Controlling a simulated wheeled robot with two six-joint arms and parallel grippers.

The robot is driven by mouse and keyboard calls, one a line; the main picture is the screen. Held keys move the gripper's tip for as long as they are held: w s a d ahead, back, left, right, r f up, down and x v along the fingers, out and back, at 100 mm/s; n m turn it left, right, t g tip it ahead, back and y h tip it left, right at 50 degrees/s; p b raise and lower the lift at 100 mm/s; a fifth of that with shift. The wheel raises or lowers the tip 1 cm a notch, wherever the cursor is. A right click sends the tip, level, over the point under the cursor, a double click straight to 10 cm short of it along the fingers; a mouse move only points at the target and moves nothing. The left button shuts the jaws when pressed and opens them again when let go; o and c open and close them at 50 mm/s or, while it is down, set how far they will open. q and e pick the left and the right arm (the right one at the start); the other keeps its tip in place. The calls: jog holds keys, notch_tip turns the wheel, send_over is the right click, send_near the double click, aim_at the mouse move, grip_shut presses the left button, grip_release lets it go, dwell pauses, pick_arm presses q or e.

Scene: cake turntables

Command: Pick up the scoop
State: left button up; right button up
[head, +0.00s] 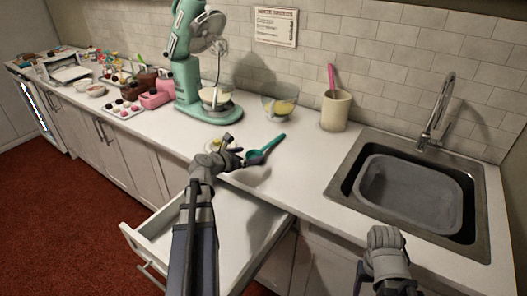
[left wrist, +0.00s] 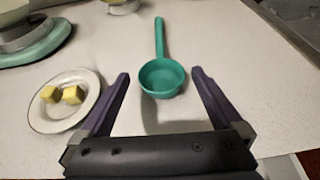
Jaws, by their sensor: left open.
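The scoop (head: 266,148) is teal, with a round bowl and a long handle, and lies on the white counter. In the left wrist view the scoop (left wrist: 162,77) has its bowl toward me and its handle pointing away. My left gripper (head: 242,150) is open just short of the scoop. In the left wrist view its two fingers (left wrist: 160,92) are spread with the bowl between and slightly beyond their tips, with gaps on both sides. My right gripper (head: 372,280) is low at the front by the sink; its finger opening is not clear.
A small plate (left wrist: 88,104) with yellow cubes sits left of the left gripper. A teal stand mixer (head: 187,75), a glass bowl (head: 279,103) and a cream crock (head: 335,112) stand behind. An open drawer (head: 210,232) lies below; a sink (head: 409,190) is at right.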

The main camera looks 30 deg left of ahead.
aim_at(260, 151)
pick_arm(q)
jog(key=shift+b+x, duration=0.35)
jog(key=shift+x, duration=0.7)
jog(key=shift+r+b+x, duration=0.15)
jog(key=shift+b+x, duration=0.25)
jog(key=shift+x, duration=1)
jog(key=shift+r+b+x, duration=0.1)
jog(key=shift+b+x, duration=0.25)
jog(key=shift+x, duration=1)
jog(key=shift+d+r, duration=0.1)
jog(key=shift+c, duration=0.6)
jog(key=c, duration=1.2)
